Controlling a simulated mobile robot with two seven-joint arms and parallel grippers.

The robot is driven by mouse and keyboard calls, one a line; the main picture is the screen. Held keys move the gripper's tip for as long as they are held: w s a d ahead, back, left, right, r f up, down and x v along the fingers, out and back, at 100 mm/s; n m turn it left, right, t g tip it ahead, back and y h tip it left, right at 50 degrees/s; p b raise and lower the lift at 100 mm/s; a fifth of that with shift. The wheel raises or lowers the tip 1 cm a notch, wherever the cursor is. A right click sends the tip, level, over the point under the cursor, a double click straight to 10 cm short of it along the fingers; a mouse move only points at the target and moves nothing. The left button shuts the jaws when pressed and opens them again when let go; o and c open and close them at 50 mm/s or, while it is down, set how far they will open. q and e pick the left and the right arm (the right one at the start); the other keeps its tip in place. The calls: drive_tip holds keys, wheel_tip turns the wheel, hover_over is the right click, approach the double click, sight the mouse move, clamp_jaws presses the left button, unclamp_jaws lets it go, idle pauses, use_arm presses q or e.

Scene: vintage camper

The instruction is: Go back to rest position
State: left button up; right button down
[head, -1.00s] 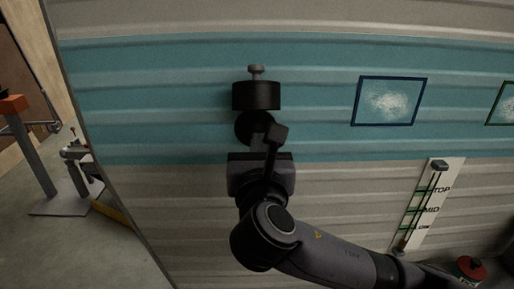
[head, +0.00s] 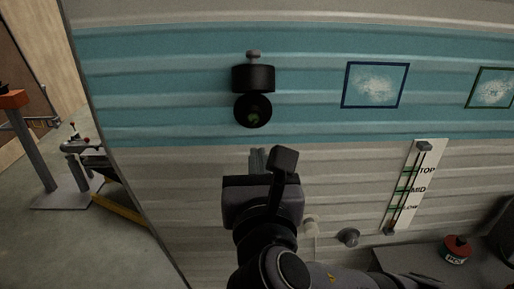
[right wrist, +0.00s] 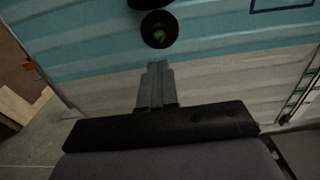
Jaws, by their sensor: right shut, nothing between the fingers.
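My right gripper (head: 257,160) is shut and empty in the head view, in front of the camper's grey lower wall. Its fingers point up toward a black round fitting (head: 253,110) on the teal band, with a gap between them. In the right wrist view the closed fingers of my right gripper (right wrist: 156,72) lie together, and the black round fitting (right wrist: 159,30) is just beyond their tips. A greenish spot shows inside the fitting. My left gripper is not in view.
A strip with a slider (head: 410,190) marked TOP, MID and LOW is on the wall at right. Framed panels (head: 375,85) hang on the teal band. A red-topped can (head: 457,249) stands at lower right. Orange-topped equipment (head: 30,150) stands on the floor at left.

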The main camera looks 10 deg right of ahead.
wheel_tip(320, 180, down, 24)
drive_tip(key=m+g+y, duration=0.6)
drive_tip(key=m, duration=0.8)
drive_tip(key=s+d+f+m, duration=0.5)
drive_tip(key=s+f+m, duration=0.2)
drive_tip(key=f+m, duration=0.1)
drive_tip(key=s+d+f+m+g, duration=0.1)
drive_tip(key=s+d+f+m, duration=0.4)
drive_tip(key=s+f+m, duration=0.2)
drive_tip(key=f+m, duration=0.1)
drive_tip(key=m, duration=0.1)
drive_tip(key=shift+d+f+m, duration=0.25)
drive_tip(key=shift+d+m, duration=0.05)
drive_tip(key=shift+d, duration=0.05)
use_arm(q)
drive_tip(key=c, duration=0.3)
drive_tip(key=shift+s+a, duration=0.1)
use_arm(e)
drive_tip(key=shift+a, duration=0.15)
